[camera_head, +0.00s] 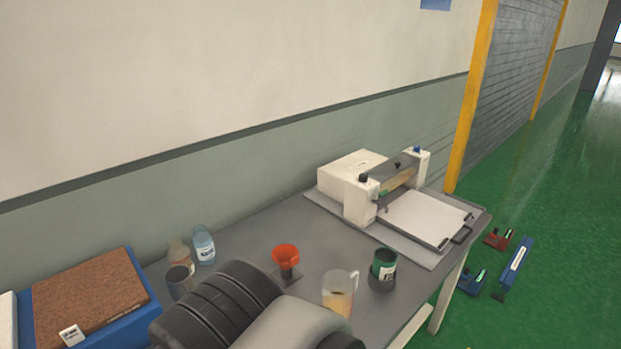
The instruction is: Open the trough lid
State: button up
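A white machine (345,180) stands at the back right of the grey table. A flat white plate (425,217) with a black handle (461,235) lies in front of the uprights. My gripper is not in view. Part of my arm, dark and ribbed, fills the bottom centre, apart from the machine.
On the table (320,243) stand an orange funnel (286,255), a clear jug (339,293), a green can (383,264) and a bottle (203,246). A blue box (125,325) with a brown granular top is at the left. Red and blue tools lie on the green floor (540,190).

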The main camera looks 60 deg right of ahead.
aim_at(386, 171)
jog(key=z, duration=2.35)
jog(key=i+l+u, duration=0.1)
jog(key=i+l, duration=0.15)
jog(key=i+l+u, duration=0.2)
jog(key=i+l, duration=0.25)
jog(key=l, duration=0.2)
jog(key=i+l+u, duration=0.2)
jog(key=i+l, duration=0.2)
jog(key=l, duration=0.25)
jog(key=i+l, duration=0.2)
jog(key=l, duration=0.2)
jog(key=i+l+u, duration=0.15)
jog(key=l, duration=0.2)
jog(key=i+l+u, duration=0.1)
jog(key=l, duration=0.25)
jog(key=i, duration=0.1)
